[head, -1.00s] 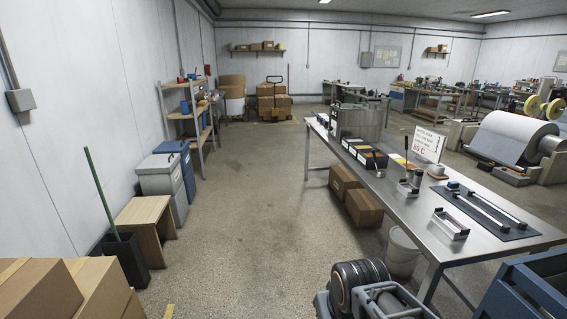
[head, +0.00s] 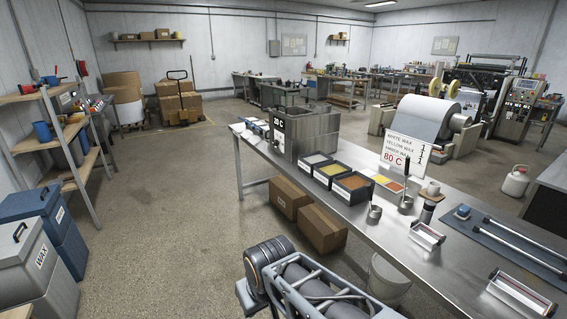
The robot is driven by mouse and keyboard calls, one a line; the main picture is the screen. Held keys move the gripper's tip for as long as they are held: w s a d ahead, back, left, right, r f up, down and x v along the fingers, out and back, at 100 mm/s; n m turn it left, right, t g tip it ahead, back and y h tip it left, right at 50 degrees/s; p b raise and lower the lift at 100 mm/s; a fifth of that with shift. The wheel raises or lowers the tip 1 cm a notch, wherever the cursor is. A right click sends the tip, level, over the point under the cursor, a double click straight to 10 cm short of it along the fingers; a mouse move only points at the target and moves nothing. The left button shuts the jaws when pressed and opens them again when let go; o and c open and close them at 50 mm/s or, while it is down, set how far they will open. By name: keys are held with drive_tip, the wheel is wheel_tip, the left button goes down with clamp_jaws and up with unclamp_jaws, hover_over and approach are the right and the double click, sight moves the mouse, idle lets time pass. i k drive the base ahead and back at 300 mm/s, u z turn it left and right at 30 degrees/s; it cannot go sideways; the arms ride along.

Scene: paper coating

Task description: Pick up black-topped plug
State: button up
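I cannot make out a black-topped plug for certain at this size. On the metal workbench (head: 345,222), a small dark upright piece (head: 428,208) stands near a white cup (head: 433,188). A small blue piece (head: 462,212) sits on the dark mat (head: 500,237) to its right. Part of my folded arm shows at the bottom middle, in front of the bench. My gripper is not in view.
Open floor lies left.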

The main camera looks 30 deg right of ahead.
sight(429, 207)
drive_tip(key=i, duration=1)
drive_tip(key=z, duration=2.65)
drive_tip(key=i, duration=1)
